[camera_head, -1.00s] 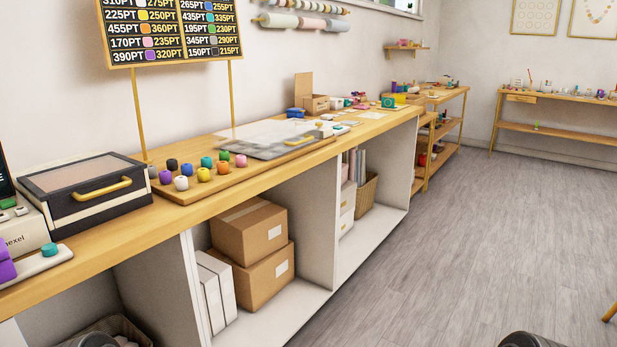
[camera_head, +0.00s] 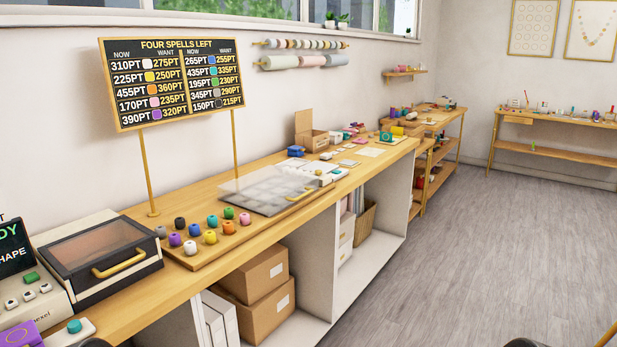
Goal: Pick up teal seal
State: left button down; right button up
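A small teal, round-topped piece (camera_head: 74,326) sits on a white bar at the lower left of the counter. A teal, bead-like piece (camera_head: 213,220) stands among several coloured ones on a wooden board (camera_head: 188,258). A teal block (camera_head: 386,137) stands at the counter's far end. I cannot tell which of these is the teal seal. Neither gripper is in view. Only dark rounded shapes, probably parts of my arms, show at the bottom edge.
A dark-lidded box with a gold handle (camera_head: 97,257) and a device with a screen (camera_head: 17,250) stand beside the bar. A purple block (camera_head: 20,335) sits close to it. A clear-lidded tray (camera_head: 262,193) lies beyond the beads. The floor (camera_head: 450,260) at right is clear.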

aim_at(75, 326)
jog(key=k+u, duration=0.1)
jog(key=u, duration=1.25)
